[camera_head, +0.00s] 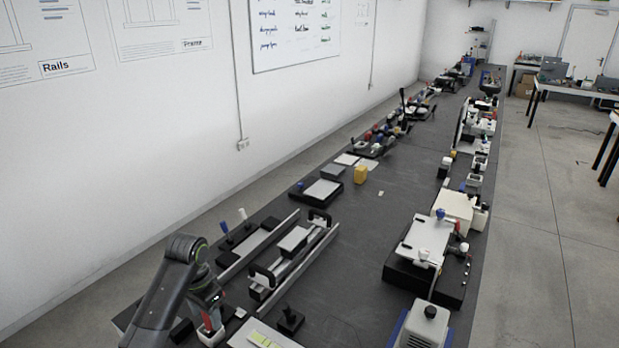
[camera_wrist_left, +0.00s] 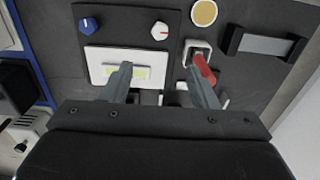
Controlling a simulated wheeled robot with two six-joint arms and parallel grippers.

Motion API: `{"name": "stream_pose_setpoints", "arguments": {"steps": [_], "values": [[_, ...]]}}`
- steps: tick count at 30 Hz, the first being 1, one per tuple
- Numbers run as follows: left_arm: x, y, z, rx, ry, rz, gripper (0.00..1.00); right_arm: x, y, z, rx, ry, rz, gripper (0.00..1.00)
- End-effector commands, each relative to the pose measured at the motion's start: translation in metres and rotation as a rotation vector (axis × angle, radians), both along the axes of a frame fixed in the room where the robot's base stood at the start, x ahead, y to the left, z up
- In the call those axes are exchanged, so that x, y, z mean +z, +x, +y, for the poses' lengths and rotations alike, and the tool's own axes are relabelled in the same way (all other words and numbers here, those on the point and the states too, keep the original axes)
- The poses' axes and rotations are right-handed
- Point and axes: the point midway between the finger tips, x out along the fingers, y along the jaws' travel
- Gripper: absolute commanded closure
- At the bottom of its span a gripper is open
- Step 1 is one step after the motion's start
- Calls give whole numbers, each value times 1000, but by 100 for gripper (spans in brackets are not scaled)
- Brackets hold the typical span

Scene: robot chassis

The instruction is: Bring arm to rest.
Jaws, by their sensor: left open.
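My left arm (camera_head: 170,285) comes in at the lower left of the head view and bends downward over the table's near left end. In the left wrist view my left gripper (camera_wrist_left: 162,88) points down with its two fingers spread wide and nothing between them. A red lever (camera_wrist_left: 204,70) in a pale square base (camera_wrist_left: 197,48) stands behind the right finger, which partly covers it. I cannot tell whether they touch. In the head view the red lever (camera_head: 212,318) shows just under my wrist. My right gripper is in neither view.
A long dark table (camera_head: 345,270) runs away from me. A rail frame with handles (camera_head: 293,258) lies beside my arm. A white panel with a greenish display (camera_wrist_left: 113,58), a blue knob (camera_wrist_left: 88,25) and a red-marked knob (camera_wrist_left: 160,31) sit below the gripper. The table's middle strip is fairly clear.

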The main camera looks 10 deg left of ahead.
Motion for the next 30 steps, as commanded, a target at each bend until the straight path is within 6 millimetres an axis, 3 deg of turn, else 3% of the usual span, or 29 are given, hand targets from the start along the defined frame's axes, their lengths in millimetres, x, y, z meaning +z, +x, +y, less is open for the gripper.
{"name": "stream_pose_setpoints", "arguments": {"steps": [5, 9, 15, 21, 30], "values": [[-29, -32, -5, 26, 9, -21, 46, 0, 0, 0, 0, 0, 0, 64], [-59, -78, -11, 76, 21, -69, 46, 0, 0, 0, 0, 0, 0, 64], [-81, -151, -20, 167, 31, -151, 46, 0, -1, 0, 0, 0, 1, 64], [-79, -218, -25, 272, 44, -232, 46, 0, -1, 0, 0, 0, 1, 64], [-58, -277, -26, 381, 66, -311, 46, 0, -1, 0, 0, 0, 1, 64]]}}
